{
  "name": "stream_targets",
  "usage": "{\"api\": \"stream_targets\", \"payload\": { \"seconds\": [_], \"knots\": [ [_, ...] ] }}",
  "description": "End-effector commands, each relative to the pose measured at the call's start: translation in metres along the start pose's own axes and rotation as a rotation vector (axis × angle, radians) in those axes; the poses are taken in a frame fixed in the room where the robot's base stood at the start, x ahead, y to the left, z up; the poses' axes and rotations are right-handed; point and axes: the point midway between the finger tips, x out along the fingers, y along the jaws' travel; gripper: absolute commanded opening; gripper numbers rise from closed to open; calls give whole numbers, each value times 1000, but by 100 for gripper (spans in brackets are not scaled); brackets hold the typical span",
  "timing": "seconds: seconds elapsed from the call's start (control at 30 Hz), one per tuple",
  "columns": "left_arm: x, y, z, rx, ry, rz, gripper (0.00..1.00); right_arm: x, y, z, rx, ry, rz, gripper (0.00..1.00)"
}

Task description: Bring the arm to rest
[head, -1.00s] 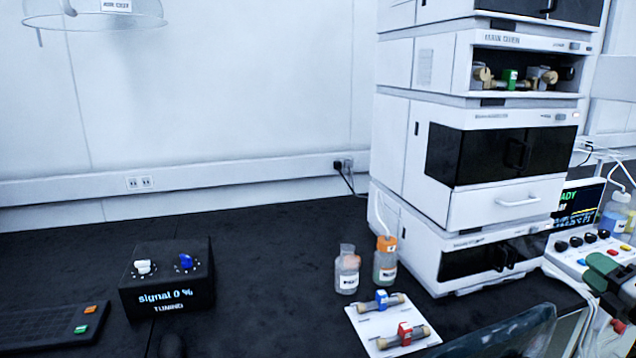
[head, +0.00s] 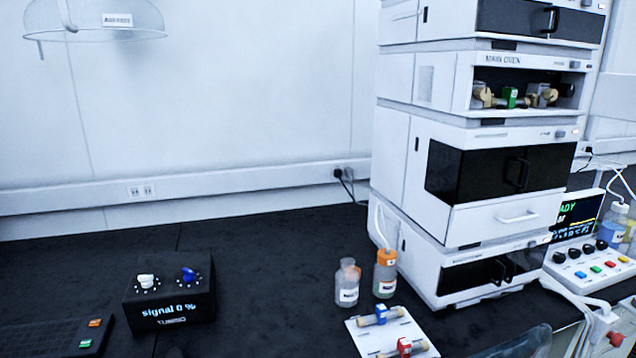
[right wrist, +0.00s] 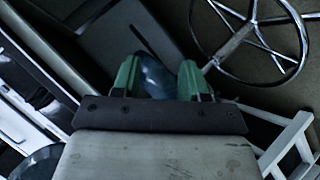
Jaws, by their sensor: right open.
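My right gripper (right wrist: 158,76) shows in the right wrist view with its two green fingers apart. A dark blue rounded thing (right wrist: 153,73) shows beyond and between the fingers; I cannot tell what it is or how far away. No hold on it can be seen. Neither gripper shows in the head view now.
The instrument stack (head: 470,150) stands on the black bench (head: 265,270). Two bottles and a white tray (head: 365,341) with columns are in front of it. A tuning box (head: 168,290) is at left. A metal ring with spokes (right wrist: 250,75) lies beyond my right gripper.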

Motion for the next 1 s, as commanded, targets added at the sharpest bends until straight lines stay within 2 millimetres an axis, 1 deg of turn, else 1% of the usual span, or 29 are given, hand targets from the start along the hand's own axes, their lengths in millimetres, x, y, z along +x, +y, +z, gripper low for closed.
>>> {"api": "stream_targets", "payload": {
  "seconds": [0.03, 0.07, 0.1, 0.17, 0.2, 0.27, 0.3, 0.37, 0.4, 0.5, 0.6, 0.7, 0.8, 1.0],
  "knots": [
    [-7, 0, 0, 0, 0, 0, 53, -13, -40, 11, 61, -55, -61, 44],
    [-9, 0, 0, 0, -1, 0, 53, -20, -60, 18, 95, -87, -91, 44],
    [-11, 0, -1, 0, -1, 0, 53, -30, -88, 26, 139, -132, -132, 44],
    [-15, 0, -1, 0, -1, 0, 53, -48, -130, 37, 202, -199, -193, 44],
    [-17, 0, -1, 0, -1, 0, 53, -61, -157, 43, 241, -244, -233, 44],
    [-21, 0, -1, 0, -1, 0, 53, -84, -197, 51, 298, -312, -292, 44],
    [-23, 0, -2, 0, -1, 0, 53, -100, -222, 55, 334, -358, -331, 44],
    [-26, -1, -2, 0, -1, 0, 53, -126, -259, 60, 385, -427, -387, 44],
    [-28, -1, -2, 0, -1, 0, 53, -143, -280, 62, 415, -470, -421, 44],
    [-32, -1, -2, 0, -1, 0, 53, -182, -326, 65, 476, -564, -495, 44],
    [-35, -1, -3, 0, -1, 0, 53, -212, -356, 66, 518, -633, -546, 44],
    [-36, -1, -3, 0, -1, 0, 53, -230, -373, 66, 541, -673, -575, 44],
    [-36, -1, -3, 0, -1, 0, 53, -236, -380, 65, 550, -689, -586, 44],
    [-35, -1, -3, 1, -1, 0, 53, -236, -380, 66, 550, -689, -586, 44]
  ]
}}
